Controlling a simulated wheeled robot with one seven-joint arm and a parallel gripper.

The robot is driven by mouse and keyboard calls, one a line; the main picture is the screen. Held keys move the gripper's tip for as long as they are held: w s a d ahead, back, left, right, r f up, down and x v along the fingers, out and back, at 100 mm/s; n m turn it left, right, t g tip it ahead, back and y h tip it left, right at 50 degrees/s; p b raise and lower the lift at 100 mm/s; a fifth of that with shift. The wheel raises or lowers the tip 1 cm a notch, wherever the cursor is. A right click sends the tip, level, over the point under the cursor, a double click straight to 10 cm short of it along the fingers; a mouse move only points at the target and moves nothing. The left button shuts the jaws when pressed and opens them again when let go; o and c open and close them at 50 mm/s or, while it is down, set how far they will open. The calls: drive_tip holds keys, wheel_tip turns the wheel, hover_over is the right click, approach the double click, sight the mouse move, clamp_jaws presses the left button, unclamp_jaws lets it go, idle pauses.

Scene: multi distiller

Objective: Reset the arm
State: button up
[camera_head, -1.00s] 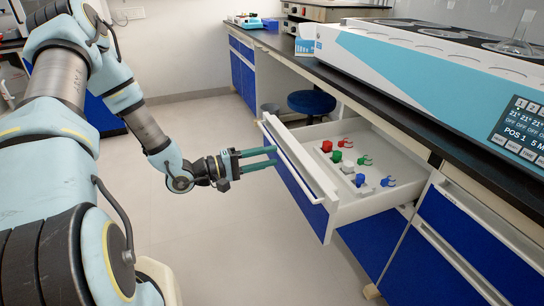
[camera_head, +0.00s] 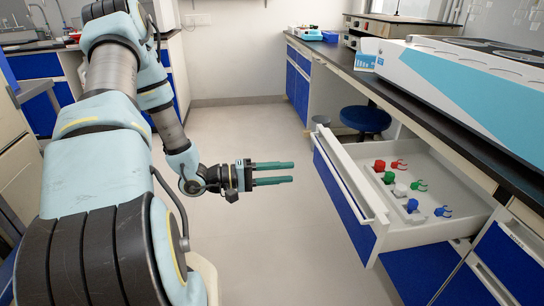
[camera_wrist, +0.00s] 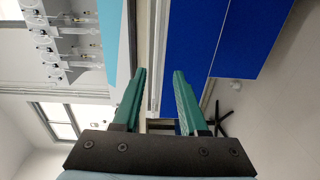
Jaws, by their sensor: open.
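My gripper (camera_head: 291,173) is open and empty, its two green fingers pointing right in the head view. It hangs in free air over the floor, left of the open drawer (camera_head: 350,186) and apart from its front. In the wrist view the fingers (camera_wrist: 159,72) stand apart with nothing between them. My arm is bent, reaching down from the upper left of the head view. The fingertips' height against the drawer handle is hard to tell.
The drawer holds red (camera_head: 380,165), green (camera_head: 388,178) and blue (camera_head: 412,205) small parts and some white ones. The dark bench top (camera_head: 430,113) runs along the right, with a multi-position device (camera_head: 440,80) on it. A blue stool (camera_head: 366,118) stands behind the drawer. The floor (camera_head: 260,250) is clear.

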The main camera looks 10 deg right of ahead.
drive_tip(key=w+a+f+m+t+y, duration=0.1)
drive_tip(key=w+a+f+t+y, duration=0.1)
drive_tip(key=w+a+t+y, duration=0.45)
drive_tip(key=w+a+r+y, duration=0.2)
drive_tip(key=a+r+y, duration=0.3)
drive_tip(key=a+y, duration=0.5)
drive_tip(key=s+a+r+g, duration=0.2)
drive_tip(key=s+a+r, duration=0.1)
drive_tip(key=s, duration=0.4)
drive_tip(key=s+a+r+g, duration=0.2)
drive_tip(key=s+r, duration=0.1)
drive_tip(key=s, duration=0.4)
wheel_tip(320, 180, up, 15)
drive_tip(key=p, duration=1.5)
drive_tip(key=shift+w+a+n+y, duration=0.2)
drive_tip(key=shift+n+y, duration=0.1)
drive_tip(key=shift+y, duration=0.15)
